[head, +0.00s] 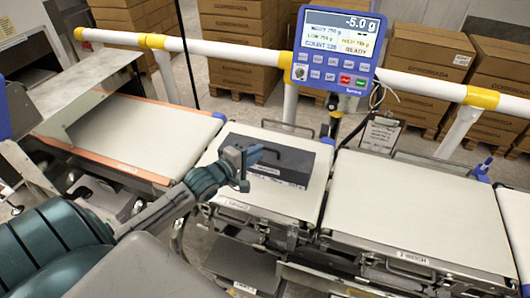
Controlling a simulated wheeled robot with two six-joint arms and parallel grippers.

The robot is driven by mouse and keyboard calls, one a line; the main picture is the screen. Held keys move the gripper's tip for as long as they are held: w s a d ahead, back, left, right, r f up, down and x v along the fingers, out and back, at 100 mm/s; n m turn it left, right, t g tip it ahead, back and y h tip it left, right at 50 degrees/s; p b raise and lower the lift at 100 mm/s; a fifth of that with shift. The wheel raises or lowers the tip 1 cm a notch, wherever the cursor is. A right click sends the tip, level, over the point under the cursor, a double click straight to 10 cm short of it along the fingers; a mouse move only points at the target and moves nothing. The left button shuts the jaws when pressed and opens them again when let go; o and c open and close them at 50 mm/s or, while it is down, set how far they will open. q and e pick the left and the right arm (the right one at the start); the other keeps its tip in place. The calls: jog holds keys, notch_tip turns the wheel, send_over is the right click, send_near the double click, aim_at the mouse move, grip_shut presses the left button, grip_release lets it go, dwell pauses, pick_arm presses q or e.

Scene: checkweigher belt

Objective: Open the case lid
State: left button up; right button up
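The case (298,160) is a dark grey box on the middle belt section, below the display. Its lid looks closed, with a dark handle-like strip on top and a pale label on its near side. My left gripper (247,167), blue-grey, comes in from the left and is at the case's left part, covering some of it. I cannot tell whether it touches the case or how far its fingers are apart. My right gripper is not in view.
A blue weighing display (337,50) reading -5.0 g stands behind the case. A white rail (220,50) with yellow joints runs behind the belts. The left belt (145,130) and right belt (405,210) are bare. Stacked cartons (430,55) stand beyond the rail.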

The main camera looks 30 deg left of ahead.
aim_at(266, 154)
pick_arm(q)
jog(key=shift+x, duration=2.25)
grip_shut()
